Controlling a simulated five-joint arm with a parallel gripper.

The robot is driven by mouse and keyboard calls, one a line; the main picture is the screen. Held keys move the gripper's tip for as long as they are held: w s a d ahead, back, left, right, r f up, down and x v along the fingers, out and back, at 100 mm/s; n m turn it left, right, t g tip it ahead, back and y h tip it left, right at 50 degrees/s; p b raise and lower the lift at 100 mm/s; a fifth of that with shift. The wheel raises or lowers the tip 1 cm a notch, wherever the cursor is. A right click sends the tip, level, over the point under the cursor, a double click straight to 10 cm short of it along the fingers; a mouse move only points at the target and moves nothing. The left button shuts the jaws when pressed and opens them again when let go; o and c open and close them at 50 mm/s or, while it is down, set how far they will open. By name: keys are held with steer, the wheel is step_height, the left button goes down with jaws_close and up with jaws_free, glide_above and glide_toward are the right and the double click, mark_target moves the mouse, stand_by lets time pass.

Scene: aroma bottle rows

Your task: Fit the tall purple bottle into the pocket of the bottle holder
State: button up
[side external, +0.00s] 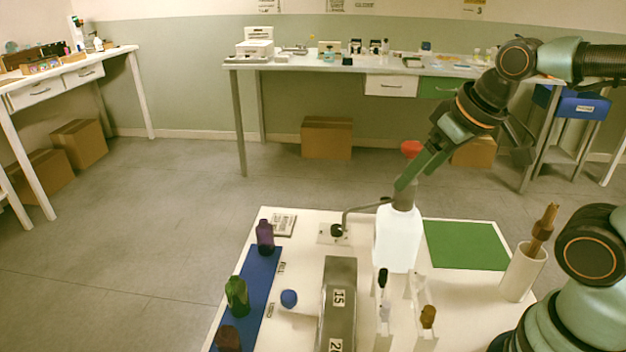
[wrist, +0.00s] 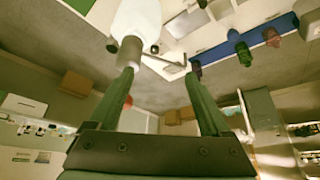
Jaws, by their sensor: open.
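The tall purple bottle (side external: 265,238) stands upright at the far end of a long blue strip (side external: 258,275) on the left of the white table. My gripper (side external: 403,184) is in the air well to the right of it, just above a white bottle (side external: 397,240) with a grey neck. In the wrist view my gripper (wrist: 163,70) has its two green fingers apart with nothing held between them. The white bottle (wrist: 140,18) shows beyond the left finger. I cannot tell for sure which piece is the bottle holder, and no empty pocket shows clearly.
A green bottle (side external: 237,296) and a brown one (side external: 228,338) stand on the strip nearer the camera. A grey numbered block (side external: 338,300), a small blue ball-shaped thing (side external: 289,298) and a white cup (side external: 523,272) stand around. A green mat (side external: 466,245) lies bare at right.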

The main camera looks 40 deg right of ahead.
steer(key=w, duration=0.1)
steer(key=n+g, duration=0.6)
steer(key=n, duration=0.7)
glide_above(265, 233)
steer(key=w+d, duration=0.1)
steer(key=w, duration=0.1)
step_height(265, 233, down, 10)
steer(key=shift+s+a+f, duration=0.1)
steer(key=shift+f, duration=2.95)
steer(key=shift+s+f, duration=0.1)
steer(key=shift+f, duration=2.95)
